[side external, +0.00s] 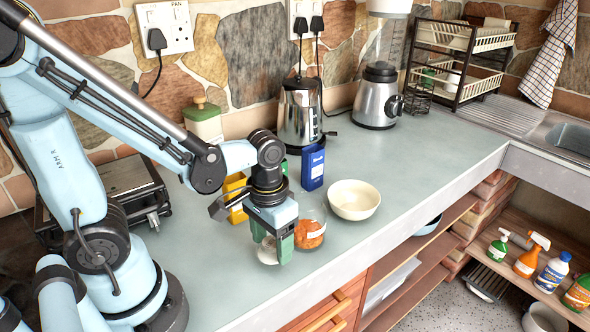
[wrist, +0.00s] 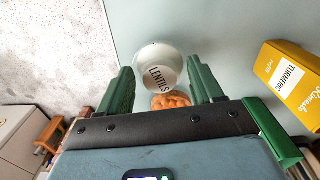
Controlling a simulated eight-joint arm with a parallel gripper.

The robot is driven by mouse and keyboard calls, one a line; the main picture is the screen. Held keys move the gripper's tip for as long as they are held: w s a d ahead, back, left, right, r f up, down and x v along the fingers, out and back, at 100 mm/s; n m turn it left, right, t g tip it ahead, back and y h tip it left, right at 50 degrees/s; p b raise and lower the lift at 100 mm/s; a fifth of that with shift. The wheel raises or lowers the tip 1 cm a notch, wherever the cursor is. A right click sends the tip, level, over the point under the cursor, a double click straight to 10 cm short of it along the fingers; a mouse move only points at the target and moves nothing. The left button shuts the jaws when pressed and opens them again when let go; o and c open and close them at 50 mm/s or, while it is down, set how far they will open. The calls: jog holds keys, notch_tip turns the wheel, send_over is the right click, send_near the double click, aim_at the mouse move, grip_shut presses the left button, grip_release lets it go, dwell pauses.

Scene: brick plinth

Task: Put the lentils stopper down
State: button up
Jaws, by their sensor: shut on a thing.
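The lentils stopper (wrist: 158,66), a round pale piece marked LENTILS, sits between the green fingers of my gripper (wrist: 161,84) in the wrist view. In the side external view my gripper (side external: 273,247) points down near the counter's front edge, shut on the stopper (side external: 267,254). The stopper is low over the counter; I cannot tell whether it touches. A glass jar of orange lentils (side external: 309,235) stands just right of my gripper, its mouth uncovered. The orange lentils also show behind the stopper in the wrist view (wrist: 170,101).
A cream bowl (side external: 354,200) and a blue box (side external: 313,168) stand behind and right of the jar. A yellow turmeric box (wrist: 290,80) stands close by. A kettle (side external: 300,117) and blender (side external: 378,97) are at the back.

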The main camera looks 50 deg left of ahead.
aim_at(271, 242)
jog(key=shift+f, duration=1.35)
jog(key=shift+f, duration=0.15)
jog(key=o, duration=1)
jog(key=shift+o, duration=0.2)
jog(key=shift+r, duration=6.1)
jog(key=w+t, duration=0.1)
jog(key=t, duration=0.1)
jog(key=w+a+m+t, duration=0.1)
jog(key=t, duration=0.1)
jog(key=w+a+t, duration=0.1)
jog(key=w+t, duration=0.1)
jog(key=t, duration=0.1)
jog(key=shift+a+r, duration=0.25)
jog(key=shift+r, duration=0.15)
